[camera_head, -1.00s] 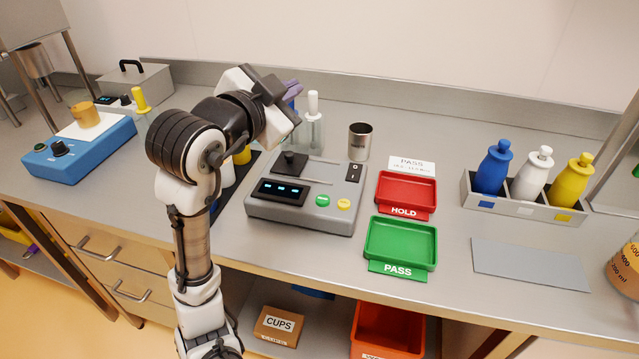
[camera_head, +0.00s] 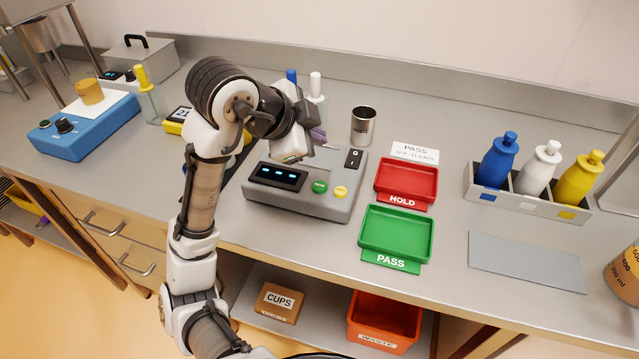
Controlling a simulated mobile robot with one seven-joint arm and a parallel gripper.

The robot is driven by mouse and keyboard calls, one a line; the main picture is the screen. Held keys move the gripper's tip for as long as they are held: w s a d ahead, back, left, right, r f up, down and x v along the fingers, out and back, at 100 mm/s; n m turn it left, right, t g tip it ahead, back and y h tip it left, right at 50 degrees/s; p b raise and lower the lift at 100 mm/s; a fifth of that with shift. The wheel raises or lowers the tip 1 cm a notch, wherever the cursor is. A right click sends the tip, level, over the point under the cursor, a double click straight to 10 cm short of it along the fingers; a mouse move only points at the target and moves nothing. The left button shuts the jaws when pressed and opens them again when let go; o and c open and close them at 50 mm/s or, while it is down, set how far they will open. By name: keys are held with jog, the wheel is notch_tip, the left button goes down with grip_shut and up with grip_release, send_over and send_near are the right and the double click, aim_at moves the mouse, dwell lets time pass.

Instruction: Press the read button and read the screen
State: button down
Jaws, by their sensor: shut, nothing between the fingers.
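The grey instrument (camera_head: 300,205) stands on the bench in the middle of the view. Its dark screen (camera_head: 278,177) shows several small blue marks, too small to read. To the right of the screen are a round green button (camera_head: 319,187) and a round yellow button (camera_head: 341,191). A dark rocker switch (camera_head: 353,158) sits at its upper right. My gripper (camera_head: 318,137) is above the back of the instrument, with purple finger parts showing behind my wrist. It is shut and empty. My wrist hides the back left of the instrument's top.
A steel cup (camera_head: 363,126) stands behind the instrument. A red HOLD tray (camera_head: 407,200) and a green PASS tray (camera_head: 395,260) lie to its right. Clear bottles (camera_head: 317,95) stand behind my wrist. A blue device (camera_head: 85,138) is at the far left. A grey mat (camera_head: 525,265) lies bare at right.

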aim_at(315, 188)
jog(key=shift+f+b, duration=3.55)
jog(key=shift+f, duration=0.8)
jog(key=shift+f+b, duration=0.4)
jog(key=shift+f, duration=0.05)
jog(key=shift+f+b, duration=0.3)
jog(key=shift+f, duration=0.1)
jog(key=shift+r, duration=0.15)
jog(key=shift+r+p, duration=0.7)
notch_tip(315, 188, up, 5)
jog(key=p, duration=0.4)
